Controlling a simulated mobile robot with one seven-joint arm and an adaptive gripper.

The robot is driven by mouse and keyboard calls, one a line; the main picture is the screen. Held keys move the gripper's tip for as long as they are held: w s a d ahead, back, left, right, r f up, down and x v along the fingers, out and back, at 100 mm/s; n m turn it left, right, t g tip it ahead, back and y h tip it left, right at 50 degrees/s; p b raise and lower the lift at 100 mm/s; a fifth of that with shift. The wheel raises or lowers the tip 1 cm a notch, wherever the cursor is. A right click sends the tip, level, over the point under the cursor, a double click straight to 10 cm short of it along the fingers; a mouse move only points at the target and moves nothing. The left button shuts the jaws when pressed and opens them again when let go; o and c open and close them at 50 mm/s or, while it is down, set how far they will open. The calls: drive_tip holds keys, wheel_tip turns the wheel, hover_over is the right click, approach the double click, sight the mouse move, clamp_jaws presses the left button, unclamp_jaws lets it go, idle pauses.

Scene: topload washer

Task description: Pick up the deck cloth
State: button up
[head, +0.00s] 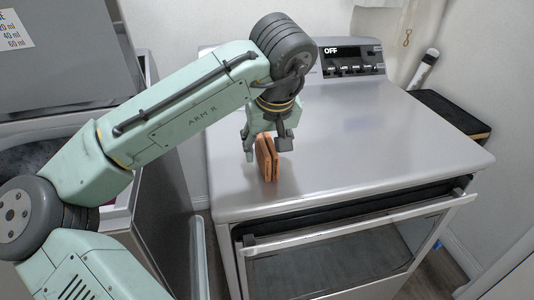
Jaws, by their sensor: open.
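The deck cloth (265,161) looks like an orange-brown folded piece standing upright on the grey top of the appliance (380,140), near its left front. My gripper (267,148) points down over it. Its fingers are open, one to the left of the cloth and one to the right near its upper part. I cannot tell whether the fingers touch the cloth. The cloth's upper part is partly covered by the gripper.
A control panel (350,62) reading OFF stands at the back of the top. A front door (350,240) with a handle is below. The open washer (120,215) is at the left. A black box (452,113) and a white tube (424,68) are at the right.

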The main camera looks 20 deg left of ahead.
sight(267, 139)
drive_tip(key=shift+f, duration=0.2)
idle(0.3)
drive_tip(key=c, duration=1.1)
drive_tip(key=shift+r, duration=0.15)
drive_tip(key=shift+c, duration=0.2)
drive_tip(key=shift+r, duration=0.55)
wheel_tip(267, 139, up, 2)
drive_tip(key=shift+d+r+b, duration=0.1)
drive_tip(key=shift+r+b, duration=0.05)
drive_tip(key=shift+b, duration=0.45)
drive_tip(key=s+d+r+b, duration=0.1)
drive_tip(key=s, duration=0.6)
drive_tip(key=s+d+b, duration=0.2)
drive_tip(key=s, duration=0.6)
drive_tip(key=shift+s+d+r, duration=0.3)
drive_tip(key=shift+r, duration=0.1)
